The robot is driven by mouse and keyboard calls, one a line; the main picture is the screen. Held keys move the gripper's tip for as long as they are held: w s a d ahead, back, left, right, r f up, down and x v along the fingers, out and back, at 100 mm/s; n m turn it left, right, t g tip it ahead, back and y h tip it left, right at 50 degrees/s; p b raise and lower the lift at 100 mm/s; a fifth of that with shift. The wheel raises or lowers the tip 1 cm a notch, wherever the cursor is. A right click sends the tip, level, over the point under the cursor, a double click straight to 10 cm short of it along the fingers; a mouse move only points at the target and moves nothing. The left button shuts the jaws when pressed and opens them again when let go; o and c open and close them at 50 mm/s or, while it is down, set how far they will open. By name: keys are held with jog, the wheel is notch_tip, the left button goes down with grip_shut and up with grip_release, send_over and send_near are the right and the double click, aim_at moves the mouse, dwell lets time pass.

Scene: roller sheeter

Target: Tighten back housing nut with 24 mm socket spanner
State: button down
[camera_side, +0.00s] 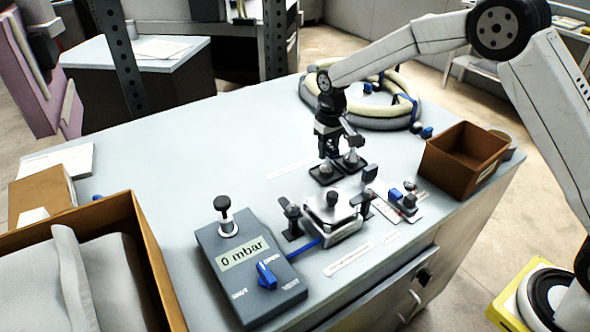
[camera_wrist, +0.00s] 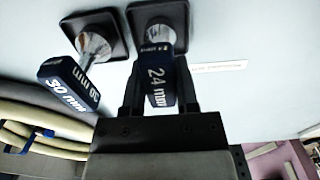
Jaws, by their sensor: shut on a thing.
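My gripper (camera_side: 327,148) is over the left of two dark square holders on the bench. In the wrist view, my gripper (camera_wrist: 160,80) is shut on the dark blue handle of the 24 mm socket spanner (camera_wrist: 158,96). The spanner's metal end is at its square holder (camera_wrist: 145,15); I cannot tell whether it is seated or just above. The 30 mm spanner (camera_wrist: 68,82) stands in the holder beside it, and shows right of my gripper in the side view (camera_side: 353,152). The metal housing (camera_side: 335,220) sits between black clamps in front. I cannot make out its back nut.
A grey pressure box (camera_side: 245,290) reading 0 mbar, with a blue knob, stands left of the housing. Small parts (camera_side: 402,202) lie right of it. A brown bin (camera_side: 464,155) and coiled hoses (camera_side: 362,120) are farther right and behind. The bench's left-middle is clear.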

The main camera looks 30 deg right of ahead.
jog(key=shift+r, duration=0.15)
jog(key=shift+r, duration=2.4)
jog(key=c, duration=1.1)
grip_release()
grip_shut()
jog(key=shift+a, duration=0.1)
